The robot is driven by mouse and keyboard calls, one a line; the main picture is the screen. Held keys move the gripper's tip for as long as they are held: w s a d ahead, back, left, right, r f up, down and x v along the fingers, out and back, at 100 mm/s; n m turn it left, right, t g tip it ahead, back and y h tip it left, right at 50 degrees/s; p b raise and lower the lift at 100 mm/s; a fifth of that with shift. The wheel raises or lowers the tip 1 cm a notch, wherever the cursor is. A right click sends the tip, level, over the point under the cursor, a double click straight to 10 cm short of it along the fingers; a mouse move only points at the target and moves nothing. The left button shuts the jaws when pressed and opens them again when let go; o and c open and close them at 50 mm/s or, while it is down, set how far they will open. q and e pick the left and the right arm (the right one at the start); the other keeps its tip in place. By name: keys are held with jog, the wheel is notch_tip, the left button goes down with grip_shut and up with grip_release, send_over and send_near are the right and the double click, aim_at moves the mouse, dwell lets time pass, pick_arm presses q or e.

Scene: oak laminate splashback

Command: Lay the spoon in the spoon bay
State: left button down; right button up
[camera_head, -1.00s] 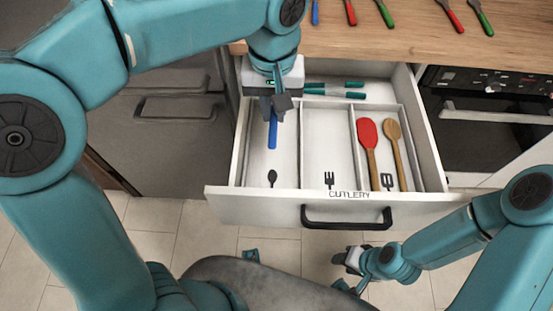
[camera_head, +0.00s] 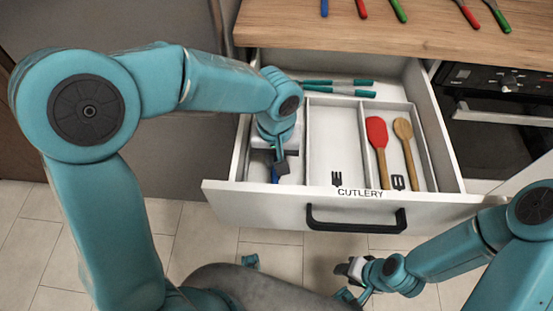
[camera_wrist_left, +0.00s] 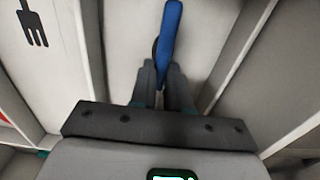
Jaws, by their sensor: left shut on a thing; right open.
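The spoon's blue handle (camera_wrist_left: 170,30) is gripped in my left gripper (camera_wrist_left: 162,75) in the left wrist view; its bowl is hidden. In the head view the left gripper (camera_head: 279,172) is low in the front of the drawer's left bay (camera_head: 297,174), and only a sliver of blue shows beside its fingers. The bay's spoon mark is now covered by the gripper. I cannot tell whether the spoon touches the bay floor. My right gripper (camera_head: 346,281) is open and empty, in front of the drawer and well below its handle.
The open cutlery drawer (camera_head: 260,206) has a fork-marked bay (camera_head: 330,135), empty, and a right bay with a red spatula (camera_head: 377,135) and a wooden spoon (camera_head: 403,130). Teal-handled utensils (camera_head: 340,92) lie at the back. Dividers flank the left bay. Several coloured handles lie on the counter (camera_head: 300,30).

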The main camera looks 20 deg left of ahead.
pick_arm(q)
jog(key=shift+f, duration=0.2)
jog(key=c, duration=1.1)
grip_release()
jog(key=shift+r, duration=0.1)
jog(key=shift+r, duration=0.3)
notch_tip(320, 180, up, 12)
jog(key=p, duration=0.3)
jog(key=shift+f, duration=0.2)
